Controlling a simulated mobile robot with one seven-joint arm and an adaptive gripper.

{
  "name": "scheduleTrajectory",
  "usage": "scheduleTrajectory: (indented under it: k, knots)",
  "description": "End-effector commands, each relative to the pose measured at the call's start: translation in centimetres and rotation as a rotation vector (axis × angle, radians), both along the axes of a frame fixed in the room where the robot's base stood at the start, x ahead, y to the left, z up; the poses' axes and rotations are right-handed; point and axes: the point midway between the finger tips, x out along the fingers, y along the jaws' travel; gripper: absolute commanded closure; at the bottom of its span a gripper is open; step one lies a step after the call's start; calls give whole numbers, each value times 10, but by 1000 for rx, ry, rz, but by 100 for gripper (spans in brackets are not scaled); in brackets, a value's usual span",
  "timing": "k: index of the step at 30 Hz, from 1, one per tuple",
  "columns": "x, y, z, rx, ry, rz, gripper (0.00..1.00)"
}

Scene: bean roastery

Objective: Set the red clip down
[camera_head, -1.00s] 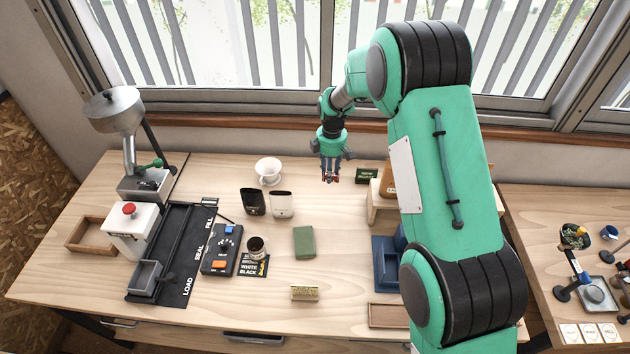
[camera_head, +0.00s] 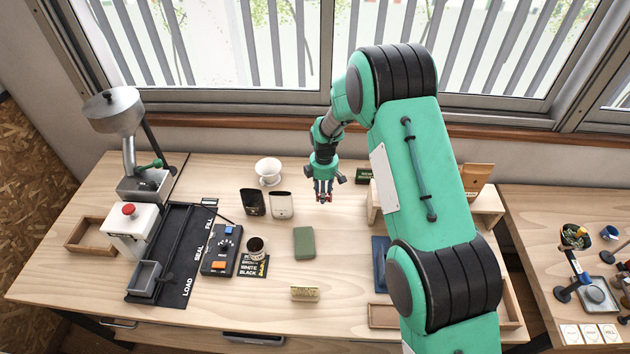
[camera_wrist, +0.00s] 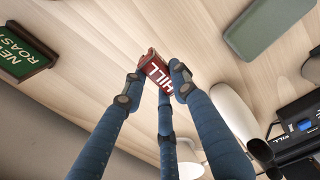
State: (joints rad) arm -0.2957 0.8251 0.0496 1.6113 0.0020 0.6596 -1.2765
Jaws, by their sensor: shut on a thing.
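The red clip (camera_wrist: 155,72), with white lettering that reads "HILL", is pinched between the fingertips of my gripper (camera_wrist: 153,88) in the wrist view. In the head view my gripper (camera_head: 324,196) points down above the back middle of the wooden table (camera_head: 340,270), right of two upright bags. The clip (camera_head: 323,198) shows there only as a small red patch at the fingertips. Bare table shows behind the clip in the wrist view. I cannot tell how high the clip is above the table.
A black bag (camera_head: 252,203) and a white bag (camera_head: 280,205) stand left of my gripper, with a white dripper (camera_head: 268,172) behind them. A green block (camera_head: 304,242) lies in front. A dark green sign (camera_head: 364,175) and a wooden stand (camera_head: 487,207) are to the right.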

Motion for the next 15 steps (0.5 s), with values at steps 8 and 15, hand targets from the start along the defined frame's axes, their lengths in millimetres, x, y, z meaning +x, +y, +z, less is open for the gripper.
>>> scheduleTrajectory:
  k: [8, 15]
  knots:
    - [0, 0, -1, 0, 0, 0, 84]
    - [5, 1, -1, 0, 0, 0, 84]
